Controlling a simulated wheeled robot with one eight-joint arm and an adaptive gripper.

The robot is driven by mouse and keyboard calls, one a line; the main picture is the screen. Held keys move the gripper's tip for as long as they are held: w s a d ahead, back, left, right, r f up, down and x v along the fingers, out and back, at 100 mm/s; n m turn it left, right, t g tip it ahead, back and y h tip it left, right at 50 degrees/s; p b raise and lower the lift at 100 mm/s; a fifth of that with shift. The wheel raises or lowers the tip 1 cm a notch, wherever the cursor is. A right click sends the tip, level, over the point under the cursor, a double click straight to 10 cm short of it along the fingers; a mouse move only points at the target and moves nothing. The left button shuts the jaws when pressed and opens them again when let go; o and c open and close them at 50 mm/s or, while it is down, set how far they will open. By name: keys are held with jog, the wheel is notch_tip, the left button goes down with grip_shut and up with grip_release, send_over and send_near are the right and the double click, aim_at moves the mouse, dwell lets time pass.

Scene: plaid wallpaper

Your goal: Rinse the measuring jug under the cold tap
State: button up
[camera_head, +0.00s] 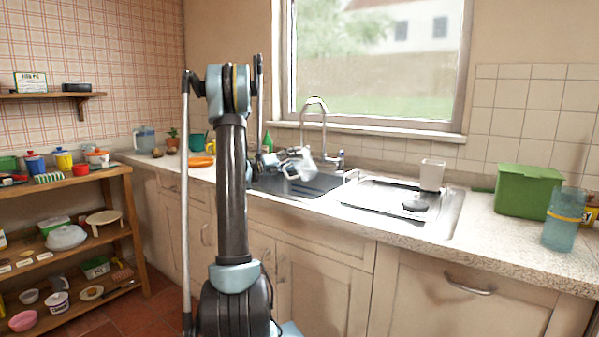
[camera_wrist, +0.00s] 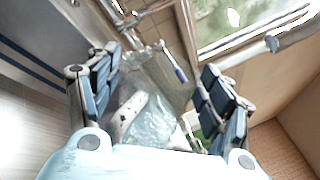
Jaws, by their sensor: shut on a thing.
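My gripper (camera_wrist: 160,62) is shut on the clear measuring jug (camera_wrist: 148,118), which sits between its two blue-padded fingers in the wrist view. In the head view my gripper (camera_head: 283,157) is over the sink (camera_head: 325,183), with the pale, see-through jug (camera_head: 302,168) tilted at its end. The chrome tap (camera_head: 316,102) arches up behind the sink, near the jug. I cannot tell whether water is running or whether the jug holds any.
A drainer (camera_head: 375,192) with a dark item and a white container (camera_head: 432,175) is right of the sink. A green bottle (camera_head: 268,143) is behind my arm. Wooden shelves (camera_head: 128,215) fill the left.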

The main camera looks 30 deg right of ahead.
jog(key=shift+s+d, duration=0.1)
jog(key=s+a, duration=0.6)
jog(key=shift+s, duration=0.4)
dwell(0.8)
dwell(0.6)
jog(key=shift+s+a+r, duration=0.95)
jog(key=shift+s+r, duration=0.2)
jog(key=shift+r, duration=1.9)
jog(key=s+a, duration=0.6)
jog(key=s, duration=0.1)
jog(key=shift+s+a, duration=0.2)
jog(key=shift+s, duration=0.1)
jog(key=shift+w+a+f, duration=0.1)
jog(key=shift+w, duration=0.05)
